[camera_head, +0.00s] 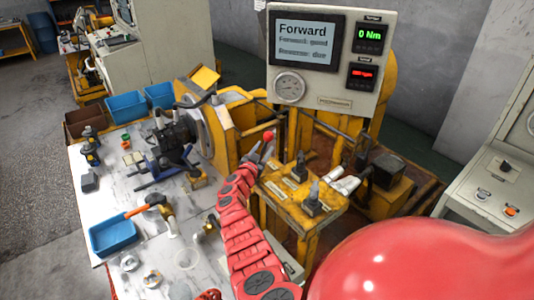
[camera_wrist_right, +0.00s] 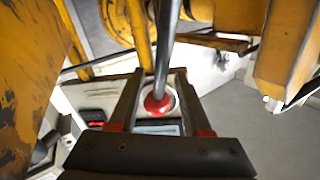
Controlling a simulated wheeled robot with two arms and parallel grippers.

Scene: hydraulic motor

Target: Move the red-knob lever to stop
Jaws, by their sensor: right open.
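The red-knob lever (camera_head: 269,136) stands on the yellow test bench, its round red knob at the right gripper's fingertips in the head view. My right gripper (camera_head: 262,151) reaches up to it from below. In the right wrist view the red knob (camera_wrist_right: 157,104) sits between the two fingers of the open right gripper (camera_wrist_right: 161,76), with the dark lever rod running away past the fingertips. I cannot tell whether either finger touches the lever. The display (camera_head: 306,40) reads "Forward" in large letters, with smaller blurred lines below. My left gripper is not in view.
Two black-handled levers (camera_head: 312,198) stand on the yellow console right of my right arm. White gloves (camera_head: 344,185) lie beside them. A marble-topped table (camera_head: 120,186) at left holds tools, a blue tray (camera_head: 112,237) and parts. A grey cabinet (camera_head: 488,190) stands at right.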

